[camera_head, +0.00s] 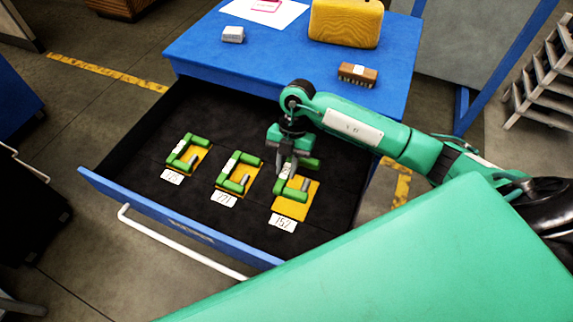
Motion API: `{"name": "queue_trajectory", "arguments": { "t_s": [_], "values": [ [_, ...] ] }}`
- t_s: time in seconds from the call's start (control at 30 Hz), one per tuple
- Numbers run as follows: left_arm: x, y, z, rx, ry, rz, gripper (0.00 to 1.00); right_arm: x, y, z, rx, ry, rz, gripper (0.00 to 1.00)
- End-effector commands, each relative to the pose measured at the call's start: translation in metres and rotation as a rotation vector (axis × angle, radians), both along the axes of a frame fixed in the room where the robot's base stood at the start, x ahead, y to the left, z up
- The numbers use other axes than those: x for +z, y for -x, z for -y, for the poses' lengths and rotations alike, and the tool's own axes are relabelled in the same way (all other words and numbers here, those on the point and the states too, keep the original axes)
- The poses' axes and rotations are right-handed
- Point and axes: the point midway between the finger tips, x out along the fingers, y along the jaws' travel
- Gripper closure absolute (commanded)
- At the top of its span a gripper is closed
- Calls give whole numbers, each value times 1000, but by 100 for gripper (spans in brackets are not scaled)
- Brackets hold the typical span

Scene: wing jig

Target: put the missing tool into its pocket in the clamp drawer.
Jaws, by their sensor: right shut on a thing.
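The open clamp drawer (132,150) has a black lining and three orange pockets in a row, each with a white number label. The left pocket (201,160) and the middle pocket (255,187) each hold a green C-shaped clamp. My right gripper (287,172) points down over the right pocket (291,209) and is shut on a green clamp (292,194). This clamp covers the upper part of the right pocket, whose lower end shows bare orange. I cannot tell whether the clamp touches the pocket floor. My left gripper is out of view.
The blue bench top (270,68) behind the drawer carries a yellow case (346,24), a brush (357,74), a small white block (233,34) and a paper sheet (285,14). The drawer's white handle (180,242) runs along its front. Bare lining lies left of the pockets.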

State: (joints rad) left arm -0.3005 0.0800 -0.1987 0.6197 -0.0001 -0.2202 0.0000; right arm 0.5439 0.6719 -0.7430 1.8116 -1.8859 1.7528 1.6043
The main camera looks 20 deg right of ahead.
Motion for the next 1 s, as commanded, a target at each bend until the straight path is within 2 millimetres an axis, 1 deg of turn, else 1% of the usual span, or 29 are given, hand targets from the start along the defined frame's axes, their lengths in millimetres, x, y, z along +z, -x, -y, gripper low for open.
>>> {"name": "queue_trajectory", "arguments": {
  "t_s": [0.1,0.37,0.83,1.0],
  "values": [
    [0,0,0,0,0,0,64,-1,0,0,-47,0,0,100],
    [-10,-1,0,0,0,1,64,-13,0,0,-53,0,0,100],
    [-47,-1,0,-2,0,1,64,-59,0,0,-51,0,1,100],
    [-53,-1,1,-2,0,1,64,-70,-1,0,-51,1,2,100]
  ]
}}
